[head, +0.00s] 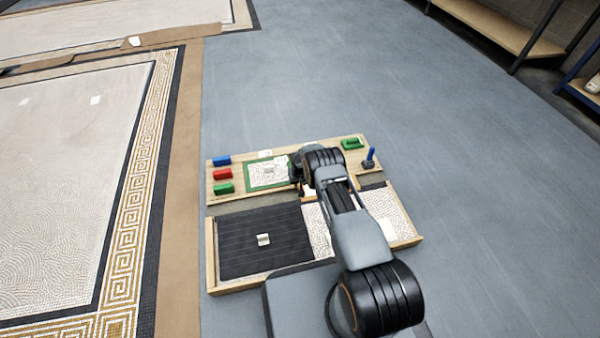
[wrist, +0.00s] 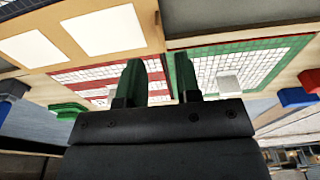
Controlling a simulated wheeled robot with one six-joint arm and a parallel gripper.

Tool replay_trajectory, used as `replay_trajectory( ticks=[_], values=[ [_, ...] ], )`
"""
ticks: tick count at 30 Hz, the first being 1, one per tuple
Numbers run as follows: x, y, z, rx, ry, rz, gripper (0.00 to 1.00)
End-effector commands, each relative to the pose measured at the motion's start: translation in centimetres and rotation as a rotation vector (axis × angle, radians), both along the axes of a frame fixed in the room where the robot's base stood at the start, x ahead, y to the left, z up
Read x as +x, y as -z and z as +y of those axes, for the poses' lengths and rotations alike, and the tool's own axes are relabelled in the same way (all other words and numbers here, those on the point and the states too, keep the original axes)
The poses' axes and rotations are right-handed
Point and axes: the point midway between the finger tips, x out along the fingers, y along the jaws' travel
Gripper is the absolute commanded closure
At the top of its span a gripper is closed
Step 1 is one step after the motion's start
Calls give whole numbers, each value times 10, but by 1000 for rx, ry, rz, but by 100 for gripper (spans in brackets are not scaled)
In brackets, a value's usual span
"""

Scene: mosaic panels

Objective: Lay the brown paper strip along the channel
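My gripper (wrist: 160,62) shows in the wrist view with two green fingers standing apart, and nothing shows between them. In the head view it is largely hidden by my arm, over the back wooden board. A tan piece with two white squares (wrist: 75,52) lies at upper left in the wrist view, beside the fingers. I cannot tell whether it is the brown paper strip. In the head view a long brown strip (head: 185,190) runs on the floor left of the boards. A grey band (head: 250,203) lies between the back board and the front tray; I cannot tell whether it is the channel.
The back board (head: 222,197) holds a blue block (head: 221,160), a red block (head: 222,174), green blocks (head: 223,187) and a green-framed mosaic (head: 251,182). The front tray (head: 211,262) holds a dark panel (head: 255,225) with a pale block (head: 263,240). Grey floor is clear at right.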

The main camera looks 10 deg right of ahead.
Motion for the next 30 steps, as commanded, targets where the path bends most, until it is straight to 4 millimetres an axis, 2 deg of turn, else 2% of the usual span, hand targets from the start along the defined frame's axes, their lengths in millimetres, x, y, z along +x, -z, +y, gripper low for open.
replay_trajectory(
  ticks=[1,3,14,17,20,23,24,26,27,30],
  values=[
    [-1,-16,0,0,0,0,69],
    [-3,-27,0,0,0,0,69],
    [-5,-68,0,0,0,-2,69],
    [-1,-98,0,0,0,-11,69],
    [1,-150,0,0,1,-23,69],
    [-7,-216,0,1,2,-34,69],
    [-14,-242,-1,1,3,-37,69],
    [-27,-280,-1,1,3,-44,69],
    [-37,-304,-1,1,4,-47,69],
    [-70,-360,-1,2,4,-60,69]
  ],
)
